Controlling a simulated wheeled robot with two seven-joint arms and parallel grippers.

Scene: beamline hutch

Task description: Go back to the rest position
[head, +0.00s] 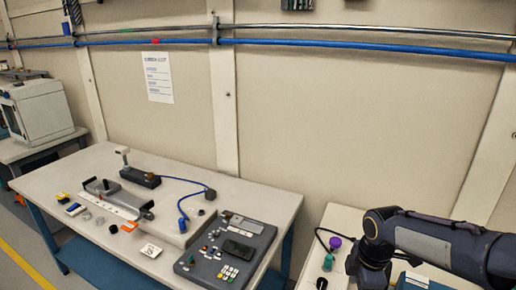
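My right arm comes in from the right edge and bends down over the side table at the lower right. Its fingers do not show; the arm runs down to the bottom edge of the picture. My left arm and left gripper are not in the head view. The task names no object. The large workbench (259,199) stands at the left and centre, with neither gripper seen over it.
The bench carries a grey keypad console (208,270), a dark device with a blue cable (140,177), a grey fixture (118,196) and several small parts. A side table (336,216) holds a purple-topped item (335,243). A white cabinet (38,107) stands far left.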

